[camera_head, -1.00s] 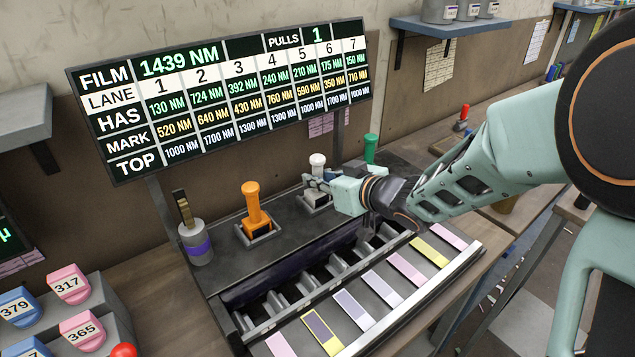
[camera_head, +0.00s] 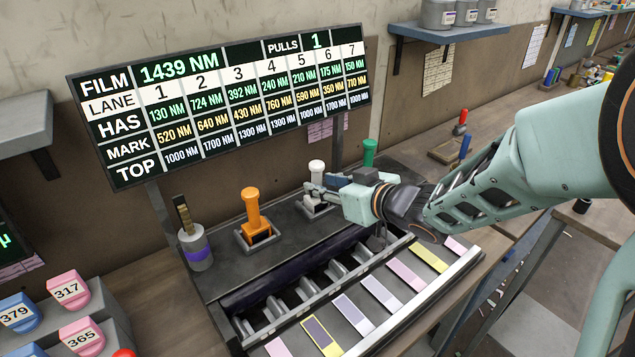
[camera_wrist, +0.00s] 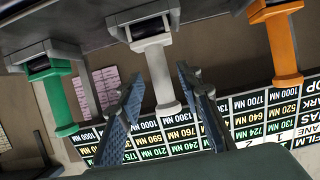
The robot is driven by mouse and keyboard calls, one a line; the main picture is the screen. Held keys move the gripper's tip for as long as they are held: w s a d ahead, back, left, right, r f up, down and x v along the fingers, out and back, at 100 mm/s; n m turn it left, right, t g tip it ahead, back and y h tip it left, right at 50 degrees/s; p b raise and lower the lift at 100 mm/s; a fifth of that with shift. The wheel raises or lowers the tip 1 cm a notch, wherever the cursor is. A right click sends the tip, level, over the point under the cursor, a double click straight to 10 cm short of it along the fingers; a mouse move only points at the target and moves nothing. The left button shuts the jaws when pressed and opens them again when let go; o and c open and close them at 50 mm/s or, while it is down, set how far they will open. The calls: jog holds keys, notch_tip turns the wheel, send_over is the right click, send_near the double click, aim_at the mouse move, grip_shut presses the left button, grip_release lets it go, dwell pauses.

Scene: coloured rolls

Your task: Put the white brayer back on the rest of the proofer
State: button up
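The white brayer (camera_head: 317,168) stands upright in its grey rest on the proofer (camera_head: 283,243), between the orange and green brayers. In the wrist view, its pale handle (camera_wrist: 158,72) and dark roller (camera_wrist: 151,27) show, with the roller end at the grey rest (camera_wrist: 120,20). My gripper (camera_head: 312,192) is at the white brayer in the head view, partly covering its lower part. In the wrist view, my gripper (camera_wrist: 160,88) is open, with a finger on each side of the handle and gaps visible. Whether either finger touches it is hard to tell.
The orange brayer (camera_head: 252,212) stands to the left and the green brayer (camera_head: 369,152) to the right, both close. A grey pot with a purple band (camera_head: 197,248) stands farther left. A lane display (camera_head: 220,100) rises behind. Coloured strips (camera_head: 353,315) lie along the front.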

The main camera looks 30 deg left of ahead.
jog(key=p+v, duration=0.1)
jog(key=v, duration=0.8)
jog(key=shift+s, duration=0.1)
